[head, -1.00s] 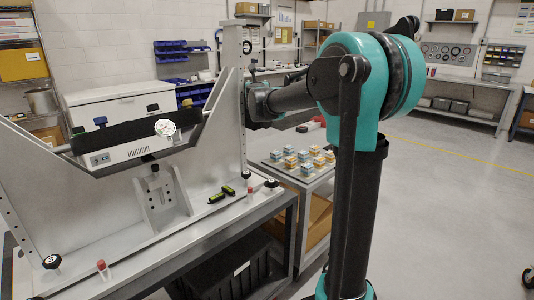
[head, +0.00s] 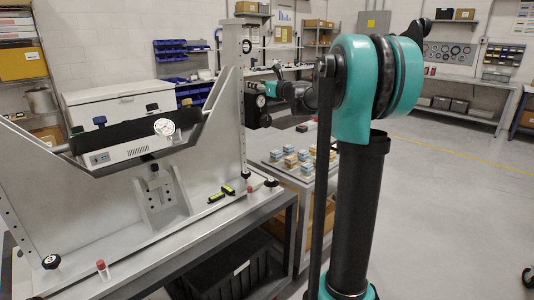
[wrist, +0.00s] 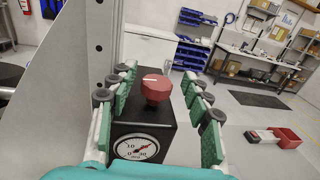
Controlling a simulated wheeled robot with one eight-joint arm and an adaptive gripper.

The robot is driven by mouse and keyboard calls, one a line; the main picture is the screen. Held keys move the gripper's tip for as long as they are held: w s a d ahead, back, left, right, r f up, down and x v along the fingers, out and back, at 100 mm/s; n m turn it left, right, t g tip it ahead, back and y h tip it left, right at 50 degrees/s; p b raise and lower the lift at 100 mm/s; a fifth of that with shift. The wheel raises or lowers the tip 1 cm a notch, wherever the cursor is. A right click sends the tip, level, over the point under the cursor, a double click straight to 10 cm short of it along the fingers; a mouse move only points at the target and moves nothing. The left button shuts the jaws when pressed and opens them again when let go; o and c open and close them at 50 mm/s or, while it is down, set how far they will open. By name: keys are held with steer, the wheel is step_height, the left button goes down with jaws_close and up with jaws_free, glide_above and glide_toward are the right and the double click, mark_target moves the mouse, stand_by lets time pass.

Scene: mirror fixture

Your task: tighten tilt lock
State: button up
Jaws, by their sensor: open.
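In the wrist view a faceted red knob (wrist: 156,88) with a pale line on top sits on a black block (wrist: 176,130) with a round white dial (wrist: 135,148). My gripper (wrist: 160,76) is open. Its green-padded fingers stand on either side of the knob with gaps. In the head view the black block (head: 258,104) is at the right upright (head: 231,100) of the grey mirror fixture. My gripper (head: 268,89) is there too, small and partly hidden; the knob cannot be made out there.
The tilting cradle (head: 130,150) carries a round gauge (head: 164,127). A yellow-green level (head: 221,194), black knobs (head: 51,262) and red-topped pieces (head: 101,268) are on the bench. Small boxes (head: 290,160) cover part of a side table. The floor at right is mostly open.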

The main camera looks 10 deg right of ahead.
steer(key=v, duration=1.7)
steer(key=s+a+f+n+g, duration=0.3)
steer(key=s+a+f+n, duration=0.1)
steer(key=f, duration=0.5)
steer(key=s+a+f+n+g+h, duration=0.1)
steer(key=s+a+f+n+g, duration=0.1)
steer(key=s+a+f+n, duration=0.2)
step_height(320, 180, down, 5)
steer(key=s+n, duration=0.2)
steer(key=n, duration=0.2)
steer(key=shift+s+a+f+g, duration=0.25)
steer(key=shift+g, duration=0.15)
